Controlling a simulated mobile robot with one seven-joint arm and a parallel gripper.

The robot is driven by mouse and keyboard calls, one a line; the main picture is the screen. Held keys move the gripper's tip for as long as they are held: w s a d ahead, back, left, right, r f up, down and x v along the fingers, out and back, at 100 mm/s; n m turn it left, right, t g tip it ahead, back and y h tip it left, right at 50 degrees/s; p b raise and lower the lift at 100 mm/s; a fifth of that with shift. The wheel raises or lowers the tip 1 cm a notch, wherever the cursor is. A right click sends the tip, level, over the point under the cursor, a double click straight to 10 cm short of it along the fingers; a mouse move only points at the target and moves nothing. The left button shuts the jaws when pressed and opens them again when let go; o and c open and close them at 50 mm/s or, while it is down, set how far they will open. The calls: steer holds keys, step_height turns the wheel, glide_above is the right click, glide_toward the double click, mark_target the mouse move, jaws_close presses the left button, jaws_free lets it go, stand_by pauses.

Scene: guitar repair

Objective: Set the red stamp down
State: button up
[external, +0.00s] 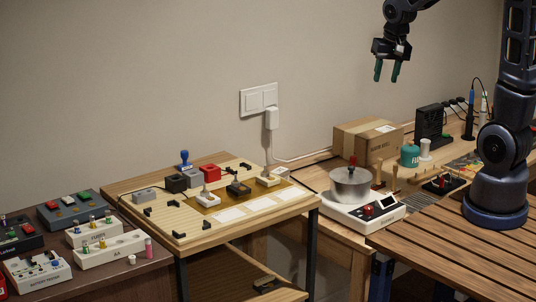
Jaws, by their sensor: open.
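A small upright red-handled piece (352,161), stamp-like in shape, stands on top of a round metal pot (351,187). I cannot tell for sure whether it is the red stamp or a lid knob. A blue stamp-shaped piece (184,158) stands at the back of the wooden work board. My gripper (387,76) is open and empty, pointing down. It hangs high in the air, well above the pot and a little to its right in the picture.
The pot sits on a white appliance (362,212) with a red knob. A cardboard box (367,141) stands behind it. The work board (170,222) holds a red block (210,173) and several small parts. The slatted tabletop (455,240) is mostly clear.

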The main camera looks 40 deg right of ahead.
steer(key=s+r+n+t, duration=0.1)
steer(key=s+r, duration=0.4)
steer(key=s, duration=0.5)
steer(key=s+a+r+n, duration=0.1)
steer(key=s+r+n, duration=0.3)
steer(key=s, duration=0.7)
steer(key=shift+r+t, duration=0.35)
steer(key=shift+t, duration=0.05)
